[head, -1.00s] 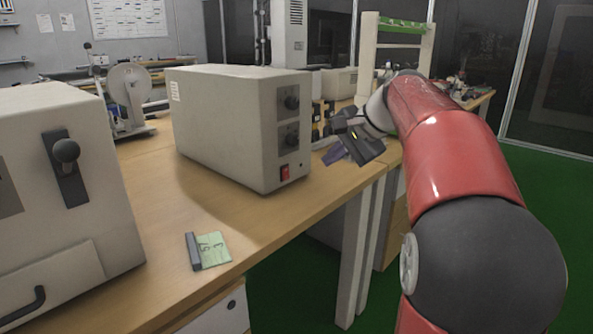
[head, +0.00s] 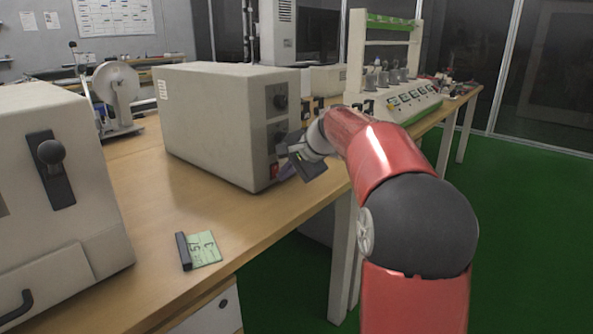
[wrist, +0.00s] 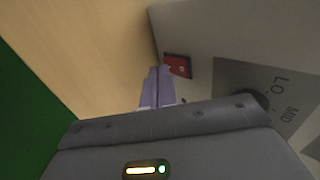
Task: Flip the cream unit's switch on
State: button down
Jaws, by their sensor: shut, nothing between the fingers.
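The cream unit (head: 212,120) stands on the wooden bench, its front panel with two dark knobs facing right. Its red rocker switch (head: 274,171) is low on that panel, partly beside my gripper in the head view. In the wrist view the red switch (wrist: 178,66) sits near the panel's lower edge, in a dark frame. My gripper (head: 284,172) is at the switch's right in the head view. Its purple fingers (wrist: 160,72) are shut and empty, tips close beside the switch in the wrist view. I cannot tell whether they touch it.
A second cream machine with a black lever (head: 50,152) stands at the left. A rack with a green top (head: 392,22) stands behind my arm. The green floor is clear at the right.

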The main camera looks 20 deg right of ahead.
jog(key=shift+w+a, duration=0.15)
jog(key=shift+w, duration=0.05)
jog(key=shift+w+f, duration=0.1)
dwell(0.4)
jog(key=shift+a+r+p, duration=0.1)
jog(key=shift+r+p, duration=0.8)
jog(key=shift+r, duration=0.05)
jog(key=shift+f, duration=0.1)
